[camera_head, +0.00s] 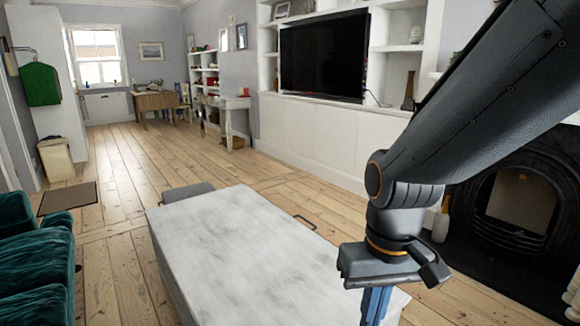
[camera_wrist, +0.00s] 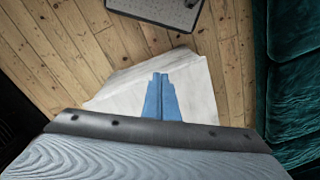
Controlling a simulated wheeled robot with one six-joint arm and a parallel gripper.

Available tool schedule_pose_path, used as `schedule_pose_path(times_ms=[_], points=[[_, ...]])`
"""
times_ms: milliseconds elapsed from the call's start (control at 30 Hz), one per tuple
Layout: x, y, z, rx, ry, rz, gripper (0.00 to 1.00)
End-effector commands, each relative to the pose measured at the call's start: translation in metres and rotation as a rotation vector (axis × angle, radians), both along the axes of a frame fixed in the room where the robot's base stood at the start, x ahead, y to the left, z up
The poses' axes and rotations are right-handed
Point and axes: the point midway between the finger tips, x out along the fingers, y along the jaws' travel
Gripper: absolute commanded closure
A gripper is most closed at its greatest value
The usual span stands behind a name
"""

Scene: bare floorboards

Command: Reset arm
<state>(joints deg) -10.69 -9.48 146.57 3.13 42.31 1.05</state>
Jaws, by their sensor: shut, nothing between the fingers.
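My gripper (camera_wrist: 161,76) shows in the wrist view as two blue fingers lying together, with nothing between them. In the head view my arm reaches in from the upper right and bends down. The blue fingers (camera_head: 374,305) point downward there in front of the coffee table's right side, and their tips are cut off by the bottom edge. The coffee table (camera_head: 235,235) has a whitish, worn top that looks bare. Its top (camera_wrist: 195,82) also lies behind the fingers in the wrist view.
A teal sofa (camera_head: 35,265) stands at the left and a black fireplace (camera_head: 515,205) at the right. A grey object (camera_head: 188,195) lies beyond the table's far end. A television (camera_head: 325,57) stands above white cabinets (camera_head: 325,130). Open floorboards (camera_head: 125,160) stretch toward the window.

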Motion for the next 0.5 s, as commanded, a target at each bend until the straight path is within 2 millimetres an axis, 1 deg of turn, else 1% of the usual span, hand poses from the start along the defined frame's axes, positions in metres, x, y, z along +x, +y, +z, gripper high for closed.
schedule_pose_path(times_ms=[33,200,333,467,500], points=[[-0.002,-0.006,0.011,-0.005,0.005,-0.016,1.00],[-0.003,-0.026,0.032,-0.018,0.007,-0.068,1.00],[-0.005,-0.041,0.044,-0.026,0.008,-0.103,1.00],[-0.006,-0.050,0.050,-0.031,0.008,-0.126,1.00],[-0.006,-0.057,0.051,-0.032,0.007,-0.131,1.00]])
